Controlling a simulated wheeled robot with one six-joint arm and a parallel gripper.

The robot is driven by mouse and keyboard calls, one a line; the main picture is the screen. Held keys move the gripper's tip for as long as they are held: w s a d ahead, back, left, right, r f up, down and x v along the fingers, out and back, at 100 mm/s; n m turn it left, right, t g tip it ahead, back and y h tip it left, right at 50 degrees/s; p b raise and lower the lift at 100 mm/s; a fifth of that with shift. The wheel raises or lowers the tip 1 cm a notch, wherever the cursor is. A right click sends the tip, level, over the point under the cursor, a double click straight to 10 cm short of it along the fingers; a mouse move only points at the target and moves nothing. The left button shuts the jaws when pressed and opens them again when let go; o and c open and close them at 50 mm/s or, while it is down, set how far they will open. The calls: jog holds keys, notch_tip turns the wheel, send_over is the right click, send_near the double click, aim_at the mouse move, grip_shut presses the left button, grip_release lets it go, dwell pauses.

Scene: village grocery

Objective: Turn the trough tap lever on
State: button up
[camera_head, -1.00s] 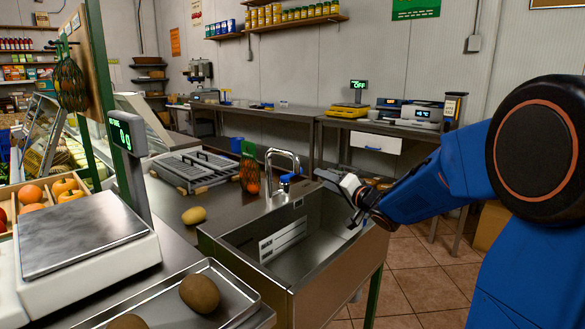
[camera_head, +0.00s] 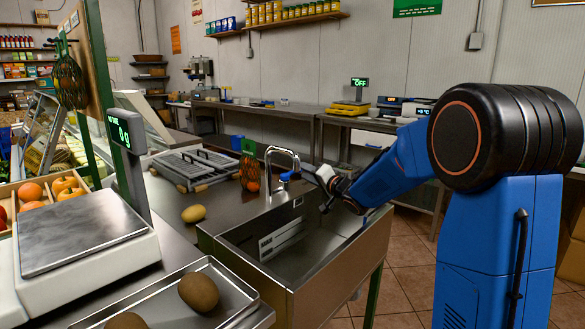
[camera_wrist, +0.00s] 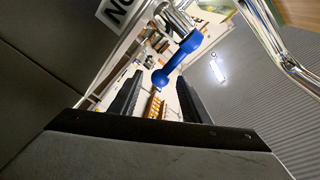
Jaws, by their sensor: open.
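The trough tap (camera_head: 282,153) is a chrome curved spout at the far edge of the steel trough (camera_head: 290,262). Its blue lever (camera_head: 289,176) sticks out to the right toward my gripper (camera_head: 322,190). The gripper is just right of the lever, above the trough, with a small gap visible between them. In the wrist view the blue lever (camera_wrist: 178,60) appears ahead of the fingers, its rounded end between the two fingertip lines of my open gripper (camera_wrist: 160,77). The chrome spout (camera_wrist: 275,45) is at the upper right there. Contact with the lever does not show.
A potato (camera_head: 193,213) lies on the counter. A scale (camera_head: 85,245) and a tray (camera_head: 215,277) with potatoes stand at the front left. A white sign (camera_wrist: 118,12) shows in the wrist view.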

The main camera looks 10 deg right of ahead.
jog(key=x, duration=0.7)
jog(key=shift+a, duration=0.1)
grip_shut()
